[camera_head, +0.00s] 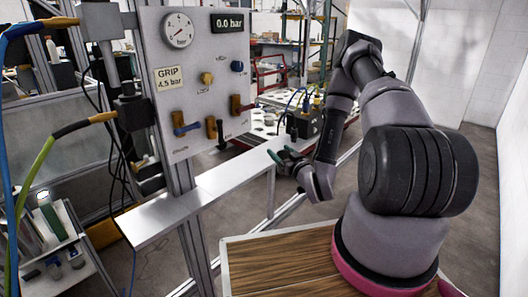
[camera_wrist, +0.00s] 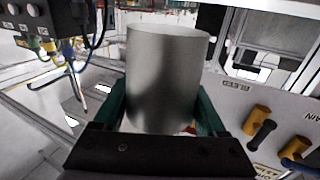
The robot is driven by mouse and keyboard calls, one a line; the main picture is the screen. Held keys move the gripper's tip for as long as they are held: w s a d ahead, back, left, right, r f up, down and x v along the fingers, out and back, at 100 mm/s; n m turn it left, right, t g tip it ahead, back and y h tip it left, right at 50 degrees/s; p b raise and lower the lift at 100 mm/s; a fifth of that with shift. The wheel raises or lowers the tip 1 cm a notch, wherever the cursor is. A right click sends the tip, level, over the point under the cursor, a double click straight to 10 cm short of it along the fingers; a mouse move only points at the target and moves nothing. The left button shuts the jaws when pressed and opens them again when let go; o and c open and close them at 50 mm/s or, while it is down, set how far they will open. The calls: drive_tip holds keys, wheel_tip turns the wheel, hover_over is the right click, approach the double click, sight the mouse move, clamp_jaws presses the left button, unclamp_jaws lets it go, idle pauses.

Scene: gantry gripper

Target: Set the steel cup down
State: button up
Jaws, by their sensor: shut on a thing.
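The steel cup (camera_wrist: 166,80) is a plain grey cylinder in the middle of the wrist view. My gripper (camera_wrist: 163,112) is shut on it, with one green finger at each side. In the head view my gripper (camera_head: 285,157) is near the far right end of the metal ledge (camera_head: 150,220), in front of the control panel's right side. I cannot make out the cup clearly in the head view. The wrist view does not show whether anything touches the cup's base, which is hidden behind the gripper body.
The upright control panel (camera_head: 192,85) carries a dial, a 0.0 bar display, a "GRIP 4.5 bar" label, and several knobs and levers. A dark box with hoses (camera_head: 306,121) stands beyond my gripper. A wooden top (camera_head: 275,262) lies in front. The ledge looks bare.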

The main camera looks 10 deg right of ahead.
drive_tip(key=x, duration=1.6)
drive_tip(key=shift+w+r, duration=0.15)
drive_tip(key=shift+w, duration=0.1)
drive_tip(key=shift+w+f, duration=0.1)
drive_tip(key=shift+f, duration=1.7)
drive_tip(key=o, duration=1.3)
drive_tip(key=shift+f, duration=0.1)
drive_tip(key=shift+o, duration=0.2)
